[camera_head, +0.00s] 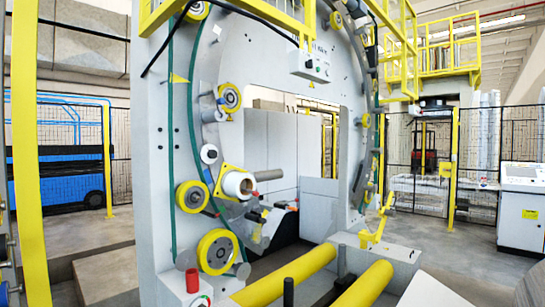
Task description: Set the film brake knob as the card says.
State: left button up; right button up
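Neither of my grippers shows in this view. A white film roll (238,185) sits on a yellow triangular holder on the ring of the large grey wrapping machine (155,130). I cannot make out which part is the film brake knob, and I cannot pick out the card or read any writing on it. A red cylindrical part (192,280) stands at the machine's lower front. A grey control box (309,66) with small buttons hangs at the top of the ring.
Two yellow rollers (290,277) lie low in front of the ring. Yellow posts (28,150) and black mesh fences stand around. A white control cabinet (521,205) is at the right. Grey floor (430,235) lies open between the machine and the cabinet.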

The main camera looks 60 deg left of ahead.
aim_at(211, 153)
jog(key=z, duration=0.05)
jog(key=i, duration=1.1)
jog(key=u, duration=0.85)
jog(key=i, duration=0.9)
jog(key=u, duration=1)
